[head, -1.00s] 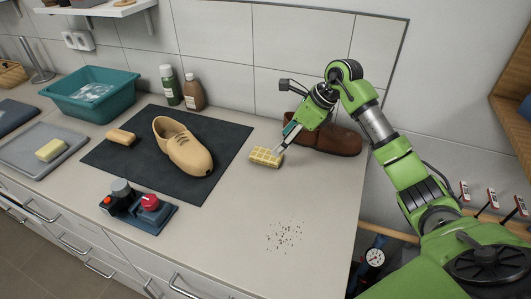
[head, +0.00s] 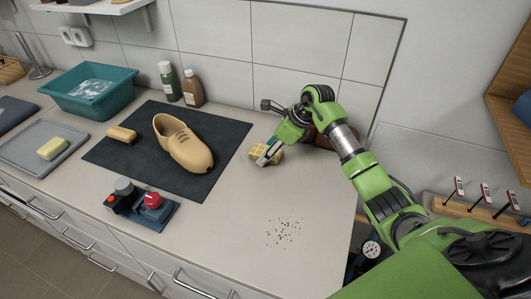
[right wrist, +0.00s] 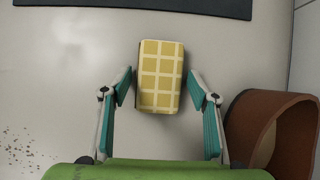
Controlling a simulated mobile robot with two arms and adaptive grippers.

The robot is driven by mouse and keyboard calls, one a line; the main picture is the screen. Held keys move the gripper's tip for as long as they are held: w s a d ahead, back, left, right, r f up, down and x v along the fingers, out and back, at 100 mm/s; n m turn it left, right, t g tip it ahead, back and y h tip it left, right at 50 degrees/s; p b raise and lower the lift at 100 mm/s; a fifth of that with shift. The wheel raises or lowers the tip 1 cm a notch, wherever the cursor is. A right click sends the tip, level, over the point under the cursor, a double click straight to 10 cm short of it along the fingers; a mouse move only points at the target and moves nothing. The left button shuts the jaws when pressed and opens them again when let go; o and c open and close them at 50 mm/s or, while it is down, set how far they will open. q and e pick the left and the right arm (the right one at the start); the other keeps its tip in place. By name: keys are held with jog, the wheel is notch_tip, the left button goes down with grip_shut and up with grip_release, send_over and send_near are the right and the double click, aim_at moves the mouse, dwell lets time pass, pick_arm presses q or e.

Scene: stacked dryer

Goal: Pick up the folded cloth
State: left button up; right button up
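The folded cloth (head: 256,150) is a small yellow block with a pale check pattern. It lies on the grey counter, right of the dark mat. In the right wrist view the cloth (right wrist: 161,76) sits upright in the picture, ahead of and partly between the fingertips. My right gripper (head: 270,154) is at the cloth and partly hides it in the head view. In the right wrist view the gripper (right wrist: 160,88) is open, with one finger on each side and a gap to the cloth on both sides. My left gripper is not in view.
Dark specks (head: 284,231) lie on the counter's front right. Two bottles (head: 192,90) stand at the back.

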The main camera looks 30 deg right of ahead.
jog(key=c, duration=0.6)
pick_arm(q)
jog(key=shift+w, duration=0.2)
pick_arm(e)
jog(key=shift+c, duration=0.5)
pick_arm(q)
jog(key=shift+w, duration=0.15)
pick_arm(e)
jog(key=shift+r, duration=0.1)
jog(key=shift+r+b, duration=0.55)
jog(key=shift+r, duration=0.05)
jog(key=shift+w+d+r+b, duration=0.1)
jog(key=shift+r+b, duration=0.4)
jog(key=shift+r, duration=0.2)
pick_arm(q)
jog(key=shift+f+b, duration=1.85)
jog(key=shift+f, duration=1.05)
pick_arm(e)
jog(key=s+a+r, duration=0.7)
jog(key=a+r, duration=0.3)
jog(key=a, duration=0.2)
jog(key=shift+a+r, duration=0.15)
jog(key=shift+a, duration=0.05)
